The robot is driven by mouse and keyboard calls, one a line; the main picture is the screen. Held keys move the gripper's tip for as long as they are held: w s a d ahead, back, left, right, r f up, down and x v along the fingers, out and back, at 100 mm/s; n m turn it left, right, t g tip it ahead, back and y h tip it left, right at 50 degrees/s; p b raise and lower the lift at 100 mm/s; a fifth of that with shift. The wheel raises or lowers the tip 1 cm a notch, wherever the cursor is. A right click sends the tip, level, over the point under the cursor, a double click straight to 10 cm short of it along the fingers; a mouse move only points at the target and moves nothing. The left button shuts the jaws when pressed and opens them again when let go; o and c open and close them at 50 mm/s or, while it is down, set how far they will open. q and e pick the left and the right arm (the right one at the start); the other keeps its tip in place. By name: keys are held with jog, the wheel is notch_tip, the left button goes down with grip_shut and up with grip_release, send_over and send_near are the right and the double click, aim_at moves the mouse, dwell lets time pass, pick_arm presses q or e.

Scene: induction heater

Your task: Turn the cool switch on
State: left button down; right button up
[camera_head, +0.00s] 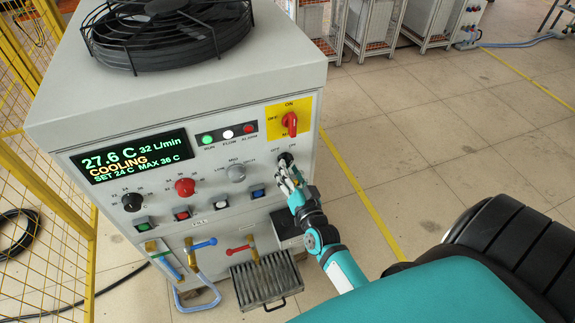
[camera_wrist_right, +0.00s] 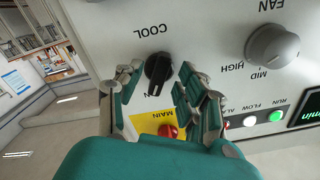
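The cool switch is a black rotary knob (camera_wrist_right: 158,70) on the grey panel, with COOL printed beside it, upside down in the wrist view. In the head view the knob (camera_head: 285,157) sits below the red main switch, at the right side of the front panel. My right gripper (camera_wrist_right: 158,80) is open, with one finger on each side of the knob and gaps showing between. In the head view the right gripper (camera_head: 287,176) is just below the knob and partly covers the panel there. My left gripper is not in view.
The red main switch (camera_head: 290,122) on its yellow plate is close above. A grey fan knob (camera_head: 236,172) is to the left. The lit display (camera_head: 135,157) reads COOLING. Hoses and a metal drip tray (camera_head: 265,280) are below.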

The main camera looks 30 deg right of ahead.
jog(key=shift+x, duration=0.85)
jog(key=shift+c, duration=0.3)
jog(key=shift+r, duration=0.1)
grip_shut()
